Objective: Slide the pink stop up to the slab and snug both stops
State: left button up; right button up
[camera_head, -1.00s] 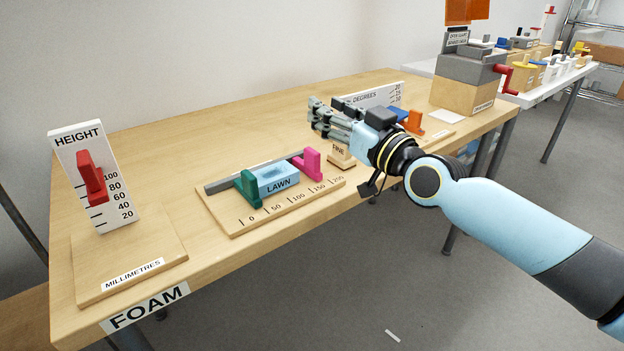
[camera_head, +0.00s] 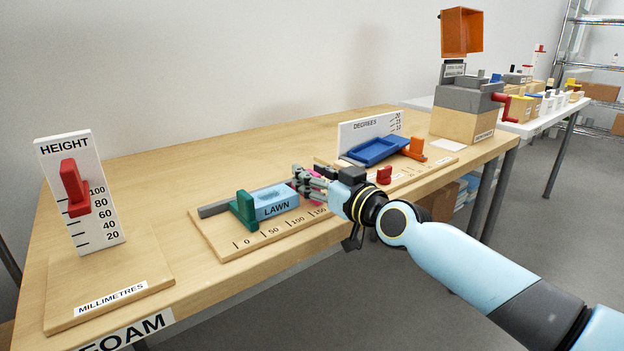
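The light-blue slab marked LAWN (camera_head: 275,206) lies on a wooden board with a millimetre scale (camera_head: 226,244), along a grey rail (camera_head: 214,210). The green stop (camera_head: 244,210) stands at the slab's left end and looks to touch it. The pink stop (camera_head: 294,184) is at the slab's right end. It is mostly hidden by my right gripper, so I cannot tell whether it touches the slab. My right gripper (camera_head: 306,184) is at the pink stop, its fingers overlapping it. I cannot tell whether they are closed on it. My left gripper is out of view.
A height gauge with a red slider (camera_head: 74,188) stands at the left. Right of my gripper are a small red piece (camera_head: 384,175), a blue tray (camera_head: 375,151) and an orange piece (camera_head: 415,147). The table (camera_head: 180,165) behind the rail is clear.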

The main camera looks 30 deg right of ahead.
jog(key=shift+w, duration=0.15)
grip_shut()
dwell(0.4)
